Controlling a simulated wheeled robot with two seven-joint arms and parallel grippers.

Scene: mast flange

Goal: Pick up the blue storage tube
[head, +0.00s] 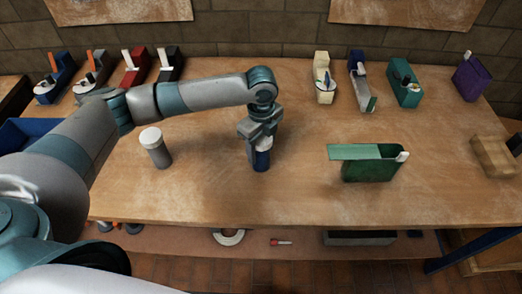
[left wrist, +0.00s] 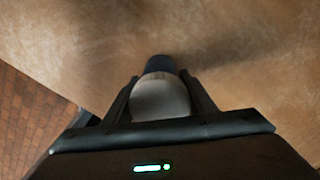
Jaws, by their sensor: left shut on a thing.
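The blue storage tube (head: 261,160) stands upright near the middle of the wooden table in the head view, with a pale cap at its top. My left gripper (head: 263,140) comes down on it from above and is shut on its upper part. In the left wrist view the pale round cap (left wrist: 160,98) sits between the two fingers of the left gripper (left wrist: 162,100), and a dark blue part of the tube (left wrist: 160,64) shows beyond it. Whether the tube's base touches the table is hard to tell. My right gripper is not in view.
A grey tube with a white cap (head: 156,148) stands to the left on the table (head: 215,195). A green open box (head: 371,168) lies to the right. Several coloured holders line the back, including a teal one (head: 405,84) and a purple one (head: 468,77). A wooden block (head: 492,156) is at far right.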

